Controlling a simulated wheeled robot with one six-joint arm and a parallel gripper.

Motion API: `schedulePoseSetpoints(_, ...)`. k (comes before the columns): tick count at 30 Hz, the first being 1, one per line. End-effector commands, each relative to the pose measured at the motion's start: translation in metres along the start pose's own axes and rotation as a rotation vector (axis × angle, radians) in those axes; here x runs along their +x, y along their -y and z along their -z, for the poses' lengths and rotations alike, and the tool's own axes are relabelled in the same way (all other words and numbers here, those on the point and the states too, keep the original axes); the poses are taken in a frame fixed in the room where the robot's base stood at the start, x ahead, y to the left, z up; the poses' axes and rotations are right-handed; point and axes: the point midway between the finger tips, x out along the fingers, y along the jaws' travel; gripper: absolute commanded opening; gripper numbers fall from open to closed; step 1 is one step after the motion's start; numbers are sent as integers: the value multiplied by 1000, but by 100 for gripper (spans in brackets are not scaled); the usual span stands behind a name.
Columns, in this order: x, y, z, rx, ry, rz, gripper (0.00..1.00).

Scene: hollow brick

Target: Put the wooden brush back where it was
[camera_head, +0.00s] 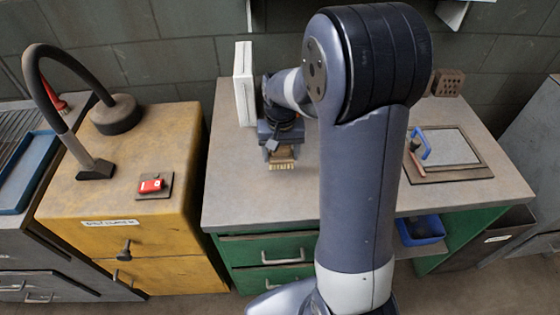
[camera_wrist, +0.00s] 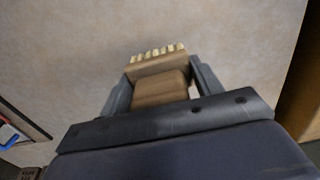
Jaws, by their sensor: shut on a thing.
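The wooden brush (camera_wrist: 159,85) is a small block of brown wood with a row of pale bristle tufts along its far edge in the wrist view. My gripper (camera_wrist: 160,92) is shut on it, with one grey finger on each side of the wood. In the head view the brush (camera_head: 282,163) hangs below my gripper (camera_head: 281,150), over the left part of the grey worktop (camera_head: 245,195). Whether the bristles touch the worktop, I cannot tell. My arm hides the middle of the worktop in the head view.
A white upright box (camera_head: 244,84) stands at the back left of the worktop. A hollow brick (camera_head: 447,82) sits at the back right. The front left worktop is clear.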

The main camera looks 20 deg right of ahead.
Motion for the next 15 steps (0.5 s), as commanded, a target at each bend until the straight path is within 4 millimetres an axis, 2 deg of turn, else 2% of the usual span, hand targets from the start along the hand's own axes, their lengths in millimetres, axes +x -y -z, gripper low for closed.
schedulePoseSetpoints(7, 33, 0, -1, 0, 3, -1, 40)
schedulePoseSetpoints(15, 36, 0, 0, 0, -1, 0, 40)
